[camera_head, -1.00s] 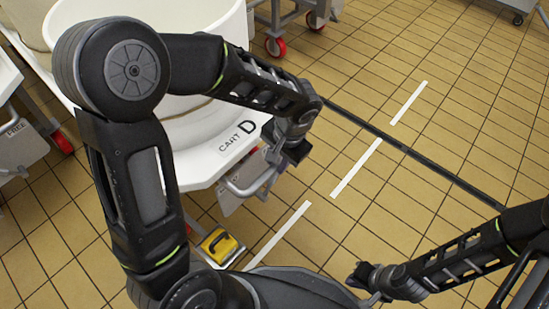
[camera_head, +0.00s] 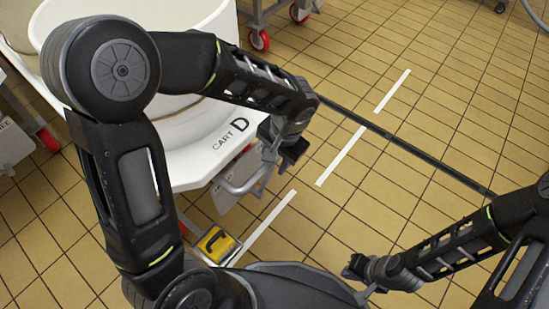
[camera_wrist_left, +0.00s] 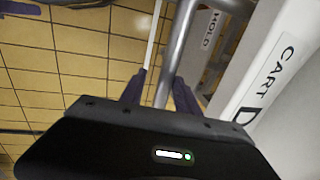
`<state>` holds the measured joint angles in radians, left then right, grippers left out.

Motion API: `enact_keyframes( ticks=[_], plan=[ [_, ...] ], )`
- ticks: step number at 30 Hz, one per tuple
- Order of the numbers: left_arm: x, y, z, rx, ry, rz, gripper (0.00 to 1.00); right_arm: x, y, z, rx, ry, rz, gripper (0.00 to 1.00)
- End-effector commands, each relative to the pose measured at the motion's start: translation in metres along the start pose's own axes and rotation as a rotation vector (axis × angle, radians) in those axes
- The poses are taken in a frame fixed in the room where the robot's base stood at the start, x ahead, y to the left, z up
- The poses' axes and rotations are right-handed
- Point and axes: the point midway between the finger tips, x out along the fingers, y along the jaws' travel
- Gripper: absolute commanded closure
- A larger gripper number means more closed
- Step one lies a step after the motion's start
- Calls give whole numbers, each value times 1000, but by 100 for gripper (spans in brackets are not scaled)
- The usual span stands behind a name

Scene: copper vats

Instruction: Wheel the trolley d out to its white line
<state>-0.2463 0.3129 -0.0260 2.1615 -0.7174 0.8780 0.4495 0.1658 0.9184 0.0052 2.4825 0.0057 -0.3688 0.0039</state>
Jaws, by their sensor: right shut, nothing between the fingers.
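Trolley d is the white cart (camera_head: 205,168) marked "CART D", at left centre in the head view, carrying a large white vat (camera_head: 190,130). Its grey tubular handle (camera_head: 238,187) sticks out towards the floor line. My left gripper (camera_head: 283,158) is at this handle. In the left wrist view the handle bar (camera_wrist_left: 172,65) runs between the two fingers (camera_wrist_left: 160,92), which close around it. A white dashed line (camera_head: 342,155) runs along the floor, just right of the trolley. My right gripper (camera_head: 350,272) is shut and empty, low over the floor at lower right.
A yellow pedal (camera_head: 217,243) sits low at the trolley's near side. Other carts stand at the left (camera_head: 12,145) and at the top, with red wheels (camera_head: 258,40). A dark floor strip (camera_head: 400,143) crosses the tiles. The tiled floor at right is clear.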

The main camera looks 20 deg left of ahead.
Motion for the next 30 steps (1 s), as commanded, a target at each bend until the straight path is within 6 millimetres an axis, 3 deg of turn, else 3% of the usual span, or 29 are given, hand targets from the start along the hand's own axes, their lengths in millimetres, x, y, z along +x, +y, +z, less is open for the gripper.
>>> enact_keyframes(
  ticks=[13,24,30],
  plan=[
    [-7,1,-1,2,4,1,57,-3,-1,0,0,-1,0,100],
    [-64,0,-1,2,5,1,57,-24,-11,4,-6,-14,-5,100],
    [-79,1,0,2,2,2,57,-27,-14,6,-9,-18,-7,100]
  ],
)
